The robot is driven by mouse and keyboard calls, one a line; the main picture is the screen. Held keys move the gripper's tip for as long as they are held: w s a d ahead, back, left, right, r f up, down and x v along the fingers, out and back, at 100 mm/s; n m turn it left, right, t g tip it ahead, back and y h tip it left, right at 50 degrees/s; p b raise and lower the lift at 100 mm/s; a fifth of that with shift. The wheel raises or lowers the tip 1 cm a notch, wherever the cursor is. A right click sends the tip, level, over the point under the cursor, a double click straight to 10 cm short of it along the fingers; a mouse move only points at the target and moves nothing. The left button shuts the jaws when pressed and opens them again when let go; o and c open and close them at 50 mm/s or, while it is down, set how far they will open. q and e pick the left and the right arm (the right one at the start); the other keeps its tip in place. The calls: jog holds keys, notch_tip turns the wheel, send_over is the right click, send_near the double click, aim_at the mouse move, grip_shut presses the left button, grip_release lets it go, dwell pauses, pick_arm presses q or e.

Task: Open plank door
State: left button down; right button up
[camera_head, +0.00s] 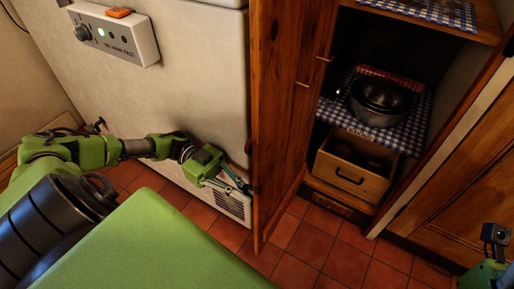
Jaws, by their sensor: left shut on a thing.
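The brown plank door (290,110) stands swung open, with its front edge toward me and the cupboard interior (345,60) exposed to its right. My left gripper (238,184) is at the left side of the door, low down by its edge. Its teal fingers are shut on a part of the door; the exact spot they hold is hard to make out. Part of my right arm shows in the bottom right corner, but its fingers are not visible.
Inside the cupboard, a dark bowl (381,95) stands on a checked cloth (414,125) above a wooden drawer box (350,172). A white appliance with a control box (115,34) is left of the door. Red floor tiles (325,243) are clear in front.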

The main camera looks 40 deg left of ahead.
pick_arm(q)
jog(key=shift+a, duration=0.7)
jog(key=c, duration=2.5)
grip_release()
notch_tip(320, 180, up, 10)
